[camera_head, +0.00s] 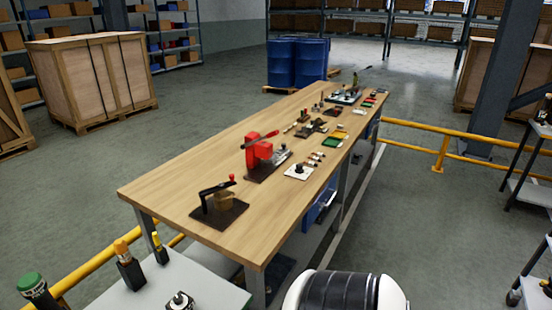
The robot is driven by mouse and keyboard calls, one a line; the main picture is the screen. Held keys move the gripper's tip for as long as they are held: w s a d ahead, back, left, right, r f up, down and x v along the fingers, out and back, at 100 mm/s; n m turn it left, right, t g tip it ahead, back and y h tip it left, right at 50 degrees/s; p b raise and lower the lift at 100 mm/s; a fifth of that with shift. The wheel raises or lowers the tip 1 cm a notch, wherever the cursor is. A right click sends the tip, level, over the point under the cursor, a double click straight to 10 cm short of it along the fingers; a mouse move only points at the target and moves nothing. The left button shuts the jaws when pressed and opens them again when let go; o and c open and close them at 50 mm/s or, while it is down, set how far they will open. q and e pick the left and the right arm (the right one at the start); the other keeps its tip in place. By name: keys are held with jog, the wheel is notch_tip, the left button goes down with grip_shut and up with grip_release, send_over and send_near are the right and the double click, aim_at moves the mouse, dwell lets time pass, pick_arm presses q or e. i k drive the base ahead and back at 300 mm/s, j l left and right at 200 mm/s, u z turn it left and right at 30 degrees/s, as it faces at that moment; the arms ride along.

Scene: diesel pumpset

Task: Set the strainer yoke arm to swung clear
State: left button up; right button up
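A small fixture that looks like the strainer (225,201) stands near the close end of the long wooden workbench (170,183). It has a tan body on a dark base plate (213,218). A black arm (216,188), likely the yoke arm, rises from a post at the left and reaches right over the tan body. A small red knob (232,177) stands at its right end. Whether the arm touches the body cannot be told at this size. Neither of my grippers is in view.
A red fixture with a lever (258,150) stands behind it on the bench, with several small parts farther back. A grey side table (205,279) with knobs stands at the near left. Yellow rails (470,155) run beside the bench. Open floor (200,110) lies to the left.

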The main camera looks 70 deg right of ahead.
aim_at(202, 194)
jog(key=z, duration=1.8)
